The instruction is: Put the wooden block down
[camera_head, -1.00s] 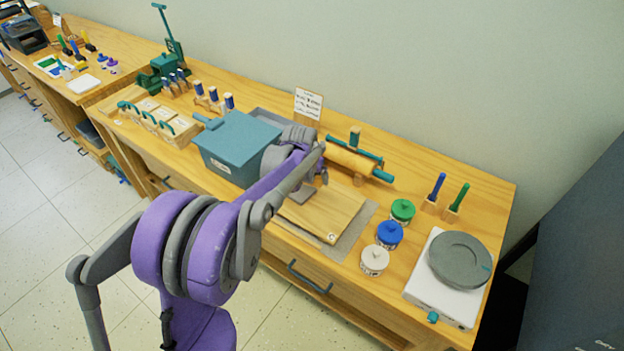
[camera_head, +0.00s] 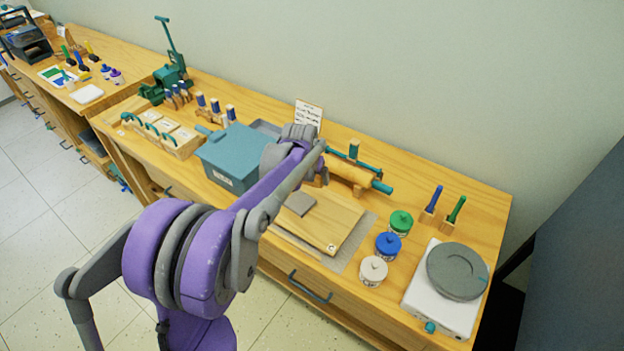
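One purple and grey arm of mine comes in from the lower left, and its gripper (camera_head: 320,179) is above the back of a light wooden board (camera_head: 336,226), near the rolling pin. The fingers are small and partly hidden by my wrist, so I cannot tell whether they are open or shut. I cannot make out a wooden block in them. The board lies flat on a grey mat (camera_head: 362,240), with a small grey square slab (camera_head: 300,203) on it. My other gripper is not in view.
A teal bin (camera_head: 228,165) stands left of the board. A wooden rolling pin (camera_head: 347,171) with teal handles lies behind it. White, blue and green-lidded jars (camera_head: 388,244) and a white-based turntable (camera_head: 455,275) stand to the right. The wall closes off the back.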

